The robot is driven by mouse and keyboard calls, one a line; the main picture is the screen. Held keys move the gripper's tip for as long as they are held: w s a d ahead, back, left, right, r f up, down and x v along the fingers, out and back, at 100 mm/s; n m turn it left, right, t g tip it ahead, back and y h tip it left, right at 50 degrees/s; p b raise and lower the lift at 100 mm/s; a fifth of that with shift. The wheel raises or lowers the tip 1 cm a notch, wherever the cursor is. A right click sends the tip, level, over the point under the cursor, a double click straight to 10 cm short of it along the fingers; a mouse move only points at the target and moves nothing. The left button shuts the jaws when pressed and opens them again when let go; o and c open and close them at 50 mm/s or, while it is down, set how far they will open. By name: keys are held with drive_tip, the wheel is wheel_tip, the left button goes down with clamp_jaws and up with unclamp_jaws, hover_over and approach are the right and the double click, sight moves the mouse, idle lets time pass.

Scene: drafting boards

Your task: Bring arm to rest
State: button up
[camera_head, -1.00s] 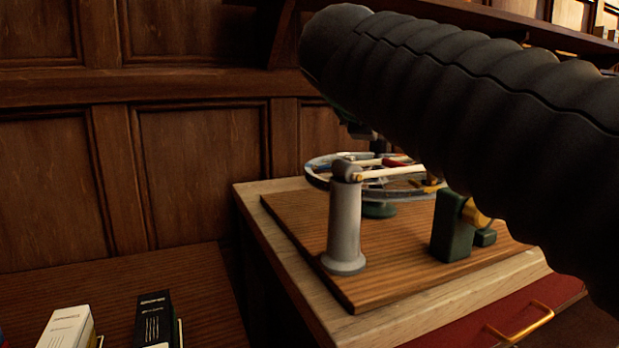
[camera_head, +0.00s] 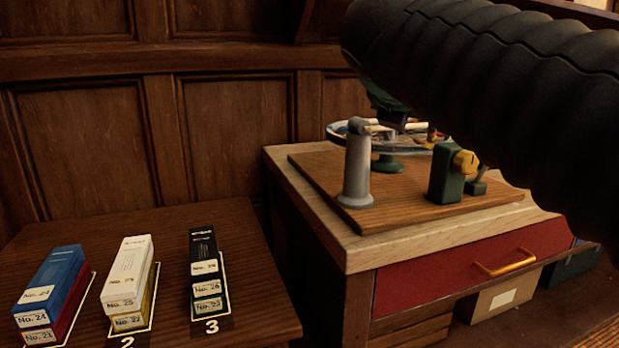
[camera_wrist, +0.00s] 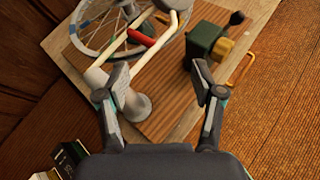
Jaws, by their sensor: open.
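My gripper (camera_wrist: 163,103) shows in the wrist view with its two fingers spread and nothing between them. It hangs above the wooden board (camera_wrist: 165,100), with the grey post (camera_wrist: 134,104) near its left finger. In the head view my black-sleeved arm crosses the upper right, and the gripper itself is hidden from that view. The board (camera_head: 425,205) there carries the grey post (camera_head: 357,170), a dark green block with a yellow knob (camera_head: 447,172), and a wheel-like ring (camera_head: 340,130) partly covered by my arm.
A cabinet with a red drawer (camera_head: 450,270) and brass handle bears the board. At left, a lower wooden table (camera_head: 210,325) holds blue (camera_head: 58,285), white (camera_head: 127,270) and black (camera_head: 204,262) boxes in stacks. A panelled wall (camera_head: 90,140) stands behind. Boxes (camera_head: 500,297) lie under the drawer.

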drive_tip(key=s+f+m+g+y, duration=0.1)
drive_tip(key=s+f+m+g, duration=0.1)
drive_tip(key=s+f+m, duration=0.4)
drive_tip(key=s+f+m+g+y, duration=0.2)
drive_tip(key=s+f+m, duration=0.5)
drive_tip(key=f+m, duration=0.6)
drive_tip(key=s+f+m+g+y, duration=0.2)
drive_tip(key=s+f+m, duration=0.4)
drive_tip(key=f+m, duration=0.4)
wheel_tip(320, 180, down, 6)
drive_tip(key=shift+s+d, duration=0.3)
drive_tip(key=shift+d, duration=0.15)
